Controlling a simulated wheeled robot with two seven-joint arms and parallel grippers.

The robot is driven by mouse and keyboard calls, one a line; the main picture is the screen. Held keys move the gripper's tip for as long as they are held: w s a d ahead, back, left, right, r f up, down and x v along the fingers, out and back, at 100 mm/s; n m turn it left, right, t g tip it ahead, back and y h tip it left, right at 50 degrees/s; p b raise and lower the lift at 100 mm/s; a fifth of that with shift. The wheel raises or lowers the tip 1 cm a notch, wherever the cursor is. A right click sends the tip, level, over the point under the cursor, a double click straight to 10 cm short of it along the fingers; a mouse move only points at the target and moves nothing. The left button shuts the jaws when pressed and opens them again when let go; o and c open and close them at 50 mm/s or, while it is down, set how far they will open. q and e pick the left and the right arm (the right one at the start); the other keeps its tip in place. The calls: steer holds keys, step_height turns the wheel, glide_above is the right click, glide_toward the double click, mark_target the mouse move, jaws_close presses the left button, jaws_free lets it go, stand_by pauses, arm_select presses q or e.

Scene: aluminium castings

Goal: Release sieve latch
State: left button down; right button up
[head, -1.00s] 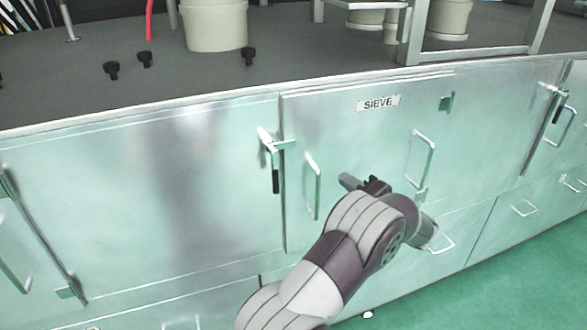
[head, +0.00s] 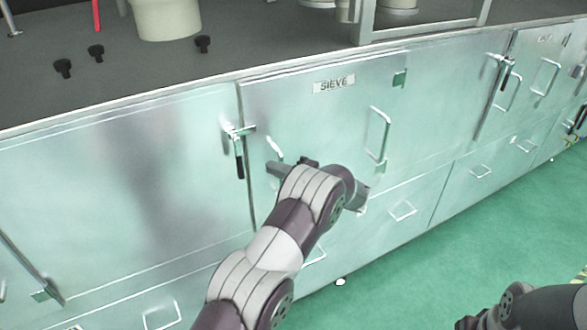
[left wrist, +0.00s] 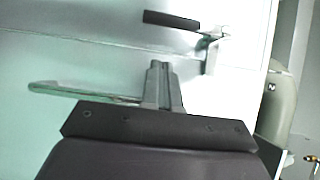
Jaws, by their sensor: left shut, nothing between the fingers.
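The sieve latch (head: 238,146) is a metal bracket with a black handle hanging down at the left edge of the door labelled SIEVE (head: 333,86). In the left wrist view the latch's black handle (left wrist: 172,20) and metal bracket (left wrist: 212,52) are ahead of the fingers, with a gap between. My left gripper (head: 272,170) is shut and empty, in front of the door and to the right of the latch. Its closed fingers show in the left wrist view (left wrist: 160,68). Part of my right arm shows at the lower right; its fingers do not show.
A door pull (head: 276,149) beside the latch is partly hidden by my left gripper; it also shows in the left wrist view (left wrist: 70,92). Another pull (head: 379,134) stands farther right. Drawers with handles (head: 403,211) lie below. The green floor (head: 400,270) is open.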

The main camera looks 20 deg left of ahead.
arm_select(q)
steer(key=a, duration=0.1)
steer(key=s+a+p, duration=0.1)
steer(key=a, duration=0.1)
steer(key=s+a+p, duration=0.1)
steer(key=shift+s+a, duration=0.15)
steer(key=shift+a, duration=0.15)
